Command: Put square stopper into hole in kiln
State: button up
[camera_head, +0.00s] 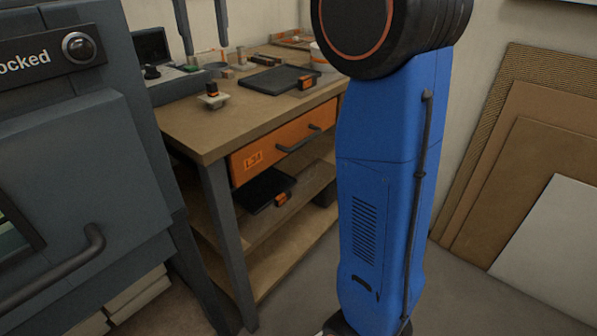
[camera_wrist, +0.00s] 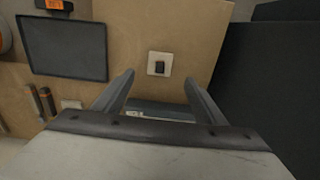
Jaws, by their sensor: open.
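The square stopper (camera_head: 212,101) is a small pale square plate with a dark knob on top. It lies on the workbench near its left edge. In the wrist view the stopper (camera_wrist: 151,68) is just beyond my fingertips. The kiln (camera_head: 95,150) is the dark grey body at the left. I see no hole on its visible faces.
The workbench (camera_head: 200,130) has an orange drawer (camera_head: 262,156). On it are a black tray (camera_head: 262,84), also in the wrist view (camera_wrist: 65,48), an open case (camera_head: 178,85) and small items. Boards (camera_head: 520,190) lean at the right wall. The bench front is clear.

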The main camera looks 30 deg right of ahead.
jog(key=s+d+f+m+t, duration=0.1)
jog(key=s+d+f+t, duration=0.1)
jog(key=s+f, duration=1.3)
jog(key=s+d+f+m+t, duration=0.2)
jog(key=s+d+f, duration=0.2)
jog(key=s+f, duration=1.2)
jog(key=shift+s+d+f+t, duration=0.25)
jog(key=shift+s+d+t, duration=0.1)
jog(key=shift+s, duration=0.45)
